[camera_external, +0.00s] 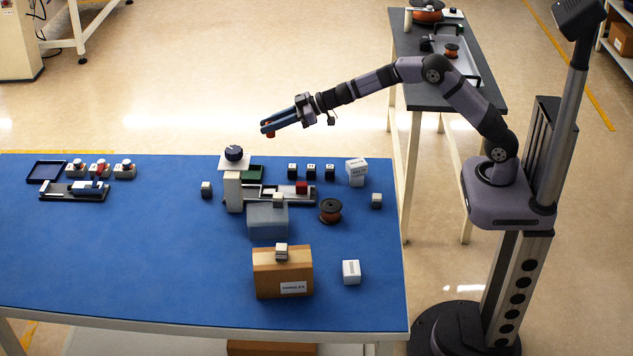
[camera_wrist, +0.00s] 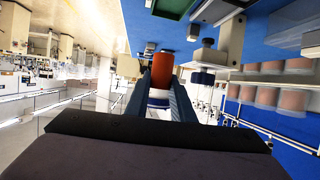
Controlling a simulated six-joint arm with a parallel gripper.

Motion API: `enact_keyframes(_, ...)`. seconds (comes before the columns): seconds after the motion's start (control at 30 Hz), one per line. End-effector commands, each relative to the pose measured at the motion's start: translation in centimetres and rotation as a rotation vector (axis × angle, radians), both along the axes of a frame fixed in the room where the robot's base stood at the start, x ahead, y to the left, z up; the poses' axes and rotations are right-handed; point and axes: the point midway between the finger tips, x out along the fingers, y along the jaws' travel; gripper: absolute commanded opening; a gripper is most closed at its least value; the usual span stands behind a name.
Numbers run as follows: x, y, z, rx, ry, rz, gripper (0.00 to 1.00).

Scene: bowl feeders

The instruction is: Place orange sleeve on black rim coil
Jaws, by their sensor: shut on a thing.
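My gripper (camera_external: 267,129) hangs in the air above the back edge of the blue table, pointing left. It is shut on a small orange sleeve (camera_external: 271,134), which shows below the fingertips. In the wrist view the orange sleeve (camera_wrist: 162,68) sits between the two fingers of my gripper (camera_wrist: 161,78). A coil with black rims and copper-brown winding (camera_external: 330,210) stands on the table, to the right of the grey-blue box and well below my gripper in the picture. I cannot clearly make out this coil in the wrist view.
A tall pale post with a dark knob (camera_external: 234,153) stands below my gripper in the picture. Near the coil are a grey-blue box (camera_external: 267,222), a white container (camera_external: 356,170) and a cardboard box (camera_external: 282,276). Another coil (camera_external: 451,50) is on the far bench. The table's left front is clear.

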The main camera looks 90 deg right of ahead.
Motion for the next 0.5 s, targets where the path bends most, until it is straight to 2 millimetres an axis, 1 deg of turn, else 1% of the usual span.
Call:
enact_keyframes(0.03,0.2,0.6,1.7,-0.004,-0.007,0.011,0.01)
enact_keyframes(0.13,0.1,2.5,5.1,-0.007,-0.008,0.035,0.01)
enact_keyframes(0.2,-0.8,4.3,7.1,-0.004,-0.006,0.057,0.01)
enact_keyframes(0.23,-1.3,5.2,7.7,-0.003,-0.004,0.068,0.01)
enact_keyframes(0.33,-3.5,8.0,8.5,0.0,0.0,0.113,0.01)
enact_keyframes(0.43,-5.9,10.5,8.2,0.003,0.002,0.161,0.01)
enact_keyframes(0.5,-7.7,12.1,7.6,0.004,0.005,0.199,0.01)
